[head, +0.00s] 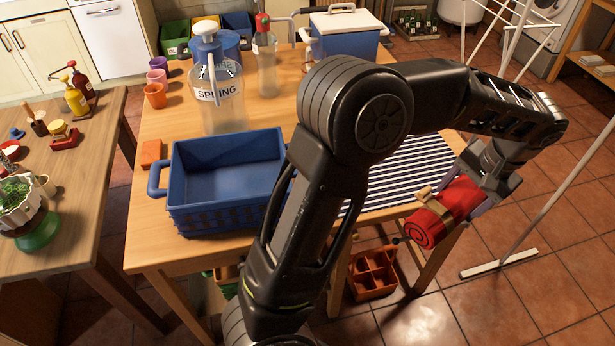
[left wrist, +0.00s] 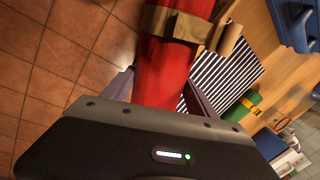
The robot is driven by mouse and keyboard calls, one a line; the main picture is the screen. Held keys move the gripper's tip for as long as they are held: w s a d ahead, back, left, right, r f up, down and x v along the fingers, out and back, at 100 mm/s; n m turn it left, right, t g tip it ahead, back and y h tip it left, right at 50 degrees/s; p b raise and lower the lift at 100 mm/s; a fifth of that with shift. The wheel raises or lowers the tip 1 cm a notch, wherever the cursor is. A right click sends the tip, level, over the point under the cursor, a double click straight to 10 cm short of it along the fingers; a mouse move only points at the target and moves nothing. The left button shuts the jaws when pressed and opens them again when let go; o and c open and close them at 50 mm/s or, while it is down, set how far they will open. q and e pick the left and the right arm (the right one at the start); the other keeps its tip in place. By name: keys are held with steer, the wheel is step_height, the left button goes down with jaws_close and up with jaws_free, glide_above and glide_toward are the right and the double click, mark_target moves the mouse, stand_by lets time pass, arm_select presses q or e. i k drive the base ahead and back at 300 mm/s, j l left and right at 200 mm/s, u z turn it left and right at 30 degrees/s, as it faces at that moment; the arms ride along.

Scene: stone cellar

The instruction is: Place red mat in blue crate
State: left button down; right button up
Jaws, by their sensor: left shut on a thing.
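The red mat (head: 432,224) is rolled up with a tan strap around it. My left gripper (head: 472,188) is shut on the roll and holds it in the air at the table's right edge in the head view. In the left wrist view the red roll (left wrist: 162,72) lies between the fingers. The blue crate (head: 228,212) stands on the table, left of my arm and well apart from the mat. Its visible inside is empty, and my arm hides its right end. My right gripper is not in view.
Behind the crate stand a large bottle (head: 216,95), a clear bottle (head: 265,60) and a blue cooler (head: 345,42). A striped cloth (head: 398,172) lies right of the crate, partly behind my arm. An orange block (head: 151,154) lies near the crate. A white drying rack (head: 560,190) stands at right.

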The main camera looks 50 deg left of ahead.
mark_target(236, 195)
steer(key=k+j+z, duration=0.3)
steer(key=k+j, duration=0.35)
steer(key=j, duration=0.3)
steer(key=k+j+z, duration=0.35)
steer(key=k+j, duration=0.35)
steer(key=j, duration=0.1)
